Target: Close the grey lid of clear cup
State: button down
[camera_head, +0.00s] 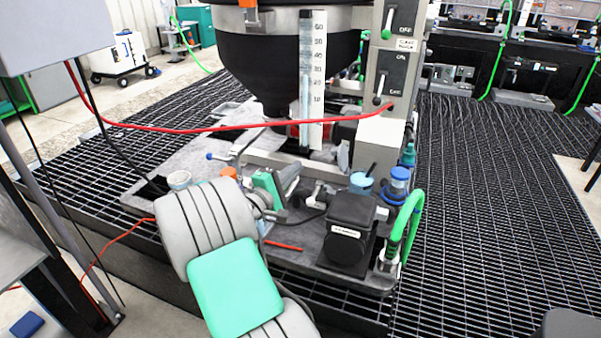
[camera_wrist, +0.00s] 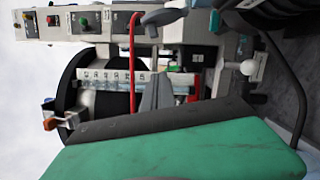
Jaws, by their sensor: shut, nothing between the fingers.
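My gripper (camera_head: 292,174) is low in front of the black hopper, beside the clear scale strip's lower end. In the wrist view its grey fingers (camera_wrist: 158,80) are together with nothing between them. A small pale open-topped cup (camera_head: 180,179) stands on the grey platform, left of my gripper and apart from it. I cannot tell whether it is the clear cup. I cannot make out a grey lid in either view. My grey and green arm covers part of the platform's front.
A black hopper (camera_head: 270,75) and a grey control post (camera_head: 393,70) rise behind. A red hose (camera_head: 215,128) crosses in front. A black motor box (camera_head: 348,231), a blue-topped cup (camera_head: 361,184) and a green hose (camera_head: 407,215) are at right. Grating (camera_head: 480,220) lies open farther right.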

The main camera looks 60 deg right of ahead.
aim_at(339, 158)
jog(key=s+d+r, duration=0.1)
jog(key=s+d, duration=0.3)
jog(key=d, duration=0.4)
jog(key=shift+s+r+p, duration=0.2)
jog(key=shift+r+p, duration=0.05)
jog(key=shift+p, duration=0.1)
jog(key=shift+s+d+r, duration=0.1)
jog(key=shift+s+d, duration=0.05)
